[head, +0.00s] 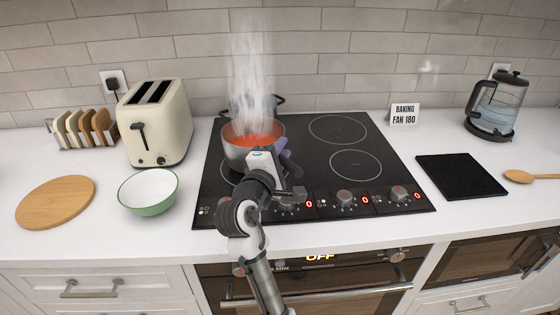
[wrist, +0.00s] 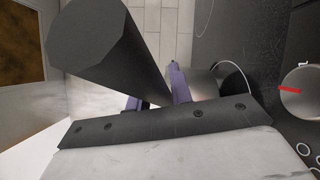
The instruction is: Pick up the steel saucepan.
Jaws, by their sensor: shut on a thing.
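The steel saucepan (head: 237,148) stands at the left of the black hob in the head view, with red-orange contents and thick steam above it. My gripper (head: 287,160), with purple fingers, is at the pan's near right side. In the wrist view a thick dark handle (wrist: 105,50) runs between the purple fingers of my gripper (wrist: 160,92), which is shut on it. In the head view my gripper and wrist hide the handle and part of the pan's front. I cannot tell whether the pan is touching the hob.
The hob (head: 390,190) has knobs with red displays along its front. A cream toaster (head: 158,122), a green-rimmed bowl (head: 148,190) and a round board (head: 55,202) stand left. A black mat (head: 461,177) and a glass kettle (head: 496,107) are right. The hob's right zones are clear.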

